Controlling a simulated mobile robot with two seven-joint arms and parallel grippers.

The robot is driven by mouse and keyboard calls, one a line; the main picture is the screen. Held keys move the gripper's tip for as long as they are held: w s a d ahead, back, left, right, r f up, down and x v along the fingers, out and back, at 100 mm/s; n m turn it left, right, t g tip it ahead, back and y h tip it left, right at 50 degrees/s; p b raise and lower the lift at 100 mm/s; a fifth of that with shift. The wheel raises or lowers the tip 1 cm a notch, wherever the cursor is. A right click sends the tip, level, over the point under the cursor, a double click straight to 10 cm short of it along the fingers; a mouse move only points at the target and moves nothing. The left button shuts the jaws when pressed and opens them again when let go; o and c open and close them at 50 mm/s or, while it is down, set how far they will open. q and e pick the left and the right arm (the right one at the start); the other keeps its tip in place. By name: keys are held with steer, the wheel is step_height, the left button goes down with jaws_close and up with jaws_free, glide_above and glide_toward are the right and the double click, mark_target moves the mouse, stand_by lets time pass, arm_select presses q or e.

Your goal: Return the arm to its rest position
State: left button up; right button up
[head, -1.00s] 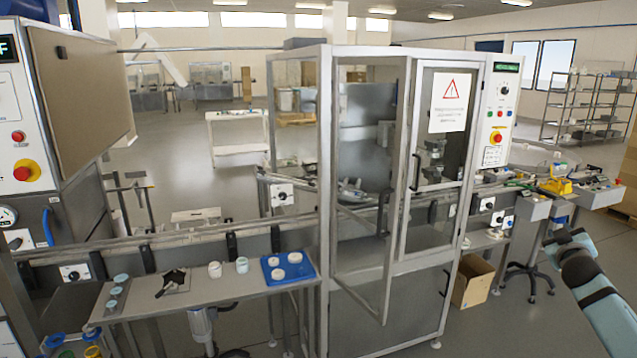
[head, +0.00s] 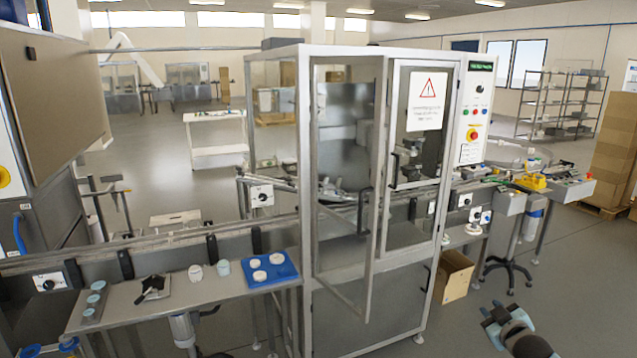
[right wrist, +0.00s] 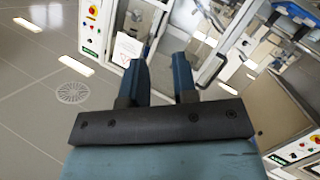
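My right gripper (head: 500,318) shows at the lower right of the head view, in front of the machine cabinet and over the floor. In the right wrist view its two blue fingers (right wrist: 160,78) stand apart with nothing between them, so it is open and empty. My left gripper does not show in the head view. The glass-walled cabinet (head: 450,165) with a warning sign stands at the centre. Its framed door (head: 375,200) stands ajar, swung towards me.
A side table (head: 130,312) at left holds a blue tray (head: 290,268) with white round pieces, and small jars (head: 196,272). A cardboard box (head: 456,278) sits beside the cabinet. Stacked cartons (head: 612,150) stand at far right. Floor at lower right is clear.

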steer(key=s+a+f+g+y, duration=0.1)
steer(key=s+a+f+y, duration=0.1)
steer(key=s+a+f, duration=0.65)
steer(key=s+a+f+m+g, duration=0.1)
steer(key=s+a+f, duration=0.2)
steer(key=s+a, duration=0.3)
steer(key=s+a+f+g+y, duration=0.1)
steer(key=s+a+f, duration=0.2)
steer(key=s+a, duration=0.4)
steer(key=s+a+f+m+g+y, duration=0.1)
steer(key=s+a+f, duration=0.3)
steer(key=s, duration=1.1)
steer(key=shift+s+a+m+g, duration=0.3)
steer(key=shift+s+a, duration=0.1)
steer(key=shift+a, duration=0.8)
steer(key=shift+w+d, duration=0.1)
